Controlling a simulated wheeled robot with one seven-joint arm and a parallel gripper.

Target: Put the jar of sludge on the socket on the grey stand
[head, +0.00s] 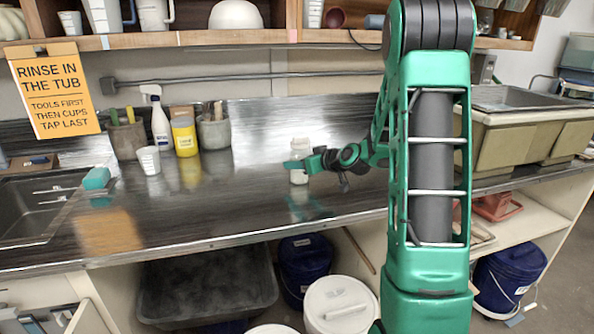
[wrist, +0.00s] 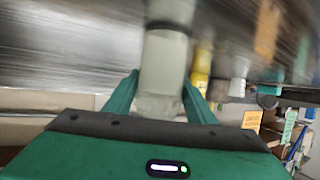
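A small pale, whitish jar (head: 299,148) is upright at the counter, left of my arm; I take it for the jar of sludge. My gripper (head: 296,164) is level with it, with a green finger crossing in front. In the wrist view the jar (wrist: 164,65) is between the two green fingers (wrist: 162,80), with no clear gap on either side, so my gripper looks shut on it. A dark band lies at its base end; I cannot tell whether it touches the counter. I cannot make out the grey stand or its socket.
On the counter (head: 200,215) left of the jar stand a white cup (head: 148,160), a yellow container (head: 185,136), a spray bottle (head: 159,125) and tool pots. A sink (head: 40,205) is far left. A shelf (head: 190,38) runs above. The counter before the jar is clear.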

